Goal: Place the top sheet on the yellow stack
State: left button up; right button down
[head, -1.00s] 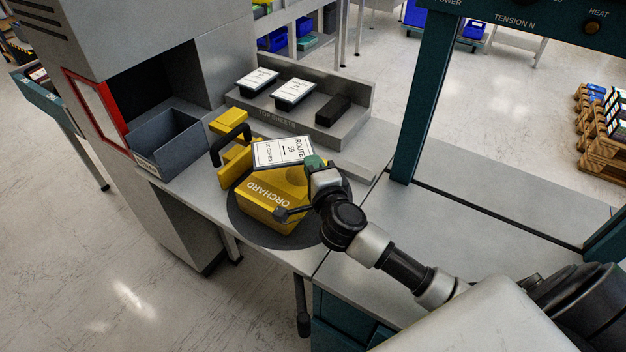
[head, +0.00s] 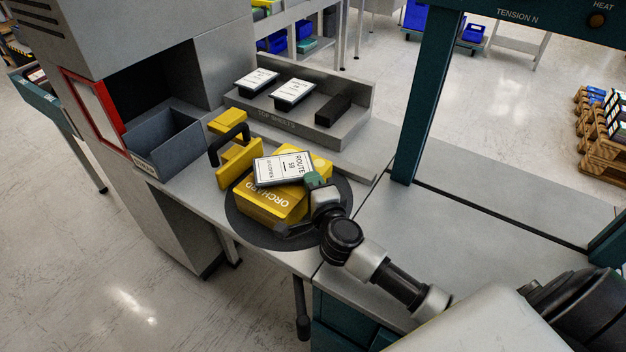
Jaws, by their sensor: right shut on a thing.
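The yellow stack (head: 258,208), marked ORCHARD, sits on a dark round turntable (head: 248,234). A white top sheet (head: 278,168) with a dark edge, marked ROUTE 59, is over the stack's upper face and turned at an angle to it. My right gripper (head: 314,182) is shut on the sheet at its right end. Whether the sheet touches the stack beneath it I cannot tell. The gripper's fingertips are partly hidden. My left gripper is not in view.
A yellow piece with a black handle (head: 238,160) stands left of the stack. A grey open bin (head: 165,145) is further left. The right tabletop is clear.

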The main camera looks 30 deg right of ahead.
jog(key=c, duration=1.2)
grip_release()
jog(key=shift+c, duration=0.2)
jog(key=shift+f, duration=0.1)
jog(key=shift+s, duration=0.1)
jog(key=shift+r, duration=0.45)
jog(key=s+a, duration=0.1)
jog(key=s, duration=1)
jog(key=shift+s+a+r, duration=0.25)
jog(key=shift+s+a, duration=0.1)
jog(key=shift+a, duration=0.05)
